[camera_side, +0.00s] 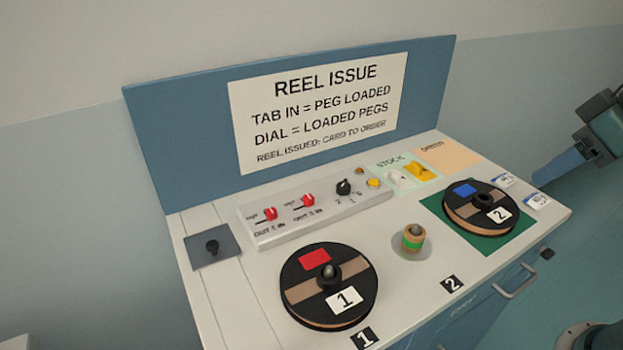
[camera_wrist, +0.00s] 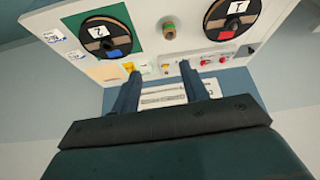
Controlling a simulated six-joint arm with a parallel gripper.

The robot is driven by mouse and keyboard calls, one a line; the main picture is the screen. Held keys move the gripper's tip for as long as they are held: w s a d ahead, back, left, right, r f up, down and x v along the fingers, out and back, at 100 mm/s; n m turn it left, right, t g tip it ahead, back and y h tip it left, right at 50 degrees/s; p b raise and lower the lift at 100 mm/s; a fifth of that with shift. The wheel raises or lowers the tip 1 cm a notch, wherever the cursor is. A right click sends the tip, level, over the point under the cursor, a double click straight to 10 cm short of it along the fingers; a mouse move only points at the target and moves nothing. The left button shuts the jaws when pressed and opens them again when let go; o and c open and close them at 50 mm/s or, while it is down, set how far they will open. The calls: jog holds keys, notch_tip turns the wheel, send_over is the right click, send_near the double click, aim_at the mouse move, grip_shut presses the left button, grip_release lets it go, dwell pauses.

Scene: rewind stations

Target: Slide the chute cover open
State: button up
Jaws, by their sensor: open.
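My gripper (camera_side: 540,180) is at the far right of the side view, beyond the bench's right end and far from the cover. In the wrist view my gripper (camera_wrist: 160,86) has its two blue fingers apart with nothing held between them.
Reel 1 (camera_side: 304,292) sits near the front, right of the cover. A switch panel (camera_side: 325,222) stands behind it. Reel 2 (camera_side: 461,214) lies on a green mat (camera_side: 435,206). A short green-banded post (camera_side: 413,238) stands between the reels. A blue sign board (camera_side: 175,160) rises at the back.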

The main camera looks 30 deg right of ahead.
jog(key=w+a+r+n+y, duration=0.1)
jog(key=w+a, duration=0.2)
jog(key=w, duration=0.3)
jog(key=w+a+r+n, duration=0.1)
jog(key=w+a+r, duration=0.1)
jog(key=w+a, duration=0.3)
jog(key=n+g+y, duration=0.2)
jog(key=n, duration=0.4)
send_over(212, 244)
jog(key=s+d, duration=0.4)
notch_tip(212, 244, down, 16)
jog(key=shift+s+d+r, duration=0.1)
jog(key=shift+r, duration=0.1)
jog(key=shift+f, duration=0.1)
jog(key=shift+s+x, duration=0.2)
jog(key=shift+x, duration=6.55)
jog(key=shift+d+f, duration=0.1)
jog(key=shift+d, duration=0.05)
grip_shut()
